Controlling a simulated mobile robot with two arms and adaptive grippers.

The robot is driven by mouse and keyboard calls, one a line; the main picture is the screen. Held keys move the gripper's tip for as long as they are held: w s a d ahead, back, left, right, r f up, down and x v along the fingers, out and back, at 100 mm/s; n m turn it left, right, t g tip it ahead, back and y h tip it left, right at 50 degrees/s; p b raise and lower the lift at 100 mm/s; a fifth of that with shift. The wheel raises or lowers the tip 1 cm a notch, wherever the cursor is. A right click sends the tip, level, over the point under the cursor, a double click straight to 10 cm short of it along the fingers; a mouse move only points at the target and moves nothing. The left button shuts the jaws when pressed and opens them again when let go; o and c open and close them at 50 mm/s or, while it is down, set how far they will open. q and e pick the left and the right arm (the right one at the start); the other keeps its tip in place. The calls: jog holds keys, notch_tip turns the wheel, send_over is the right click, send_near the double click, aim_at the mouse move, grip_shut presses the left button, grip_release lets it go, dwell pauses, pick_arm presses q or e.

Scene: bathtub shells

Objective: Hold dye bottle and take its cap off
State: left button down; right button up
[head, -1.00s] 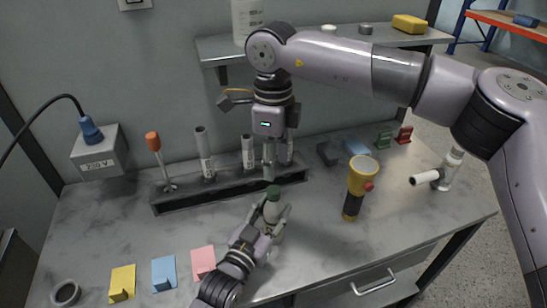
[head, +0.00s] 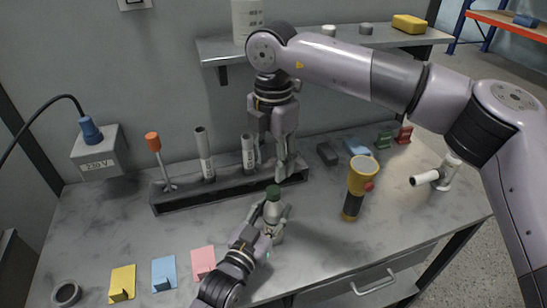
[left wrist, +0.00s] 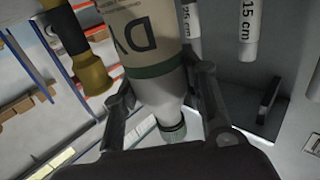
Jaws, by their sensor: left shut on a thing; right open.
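The dye bottle (head: 271,214) stands over the table near its middle, pale with a green cap (head: 273,192) on top. My left gripper (head: 269,221) is shut around the bottle's body. In the left wrist view the bottle (left wrist: 148,45) shows its large label letters and green band upside down between the fingers, with the green cap (left wrist: 173,131) low in the picture. My right gripper (head: 285,169) is open and empty, pointing down above and just behind the cap, apart from it.
A dark rack (head: 185,200) with upright tubes runs behind the bottle. A yellow torch (head: 360,180) stands to its right. Yellow, blue and pink pieces (head: 202,262) lie at front left. A shelf (head: 310,42) hangs on the wall behind my right arm.

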aim_at(274, 189)
jog(key=m, duration=0.5)
jog(key=shift+f, duration=4.05)
jog(key=shift+c, duration=0.2)
grip_shut()
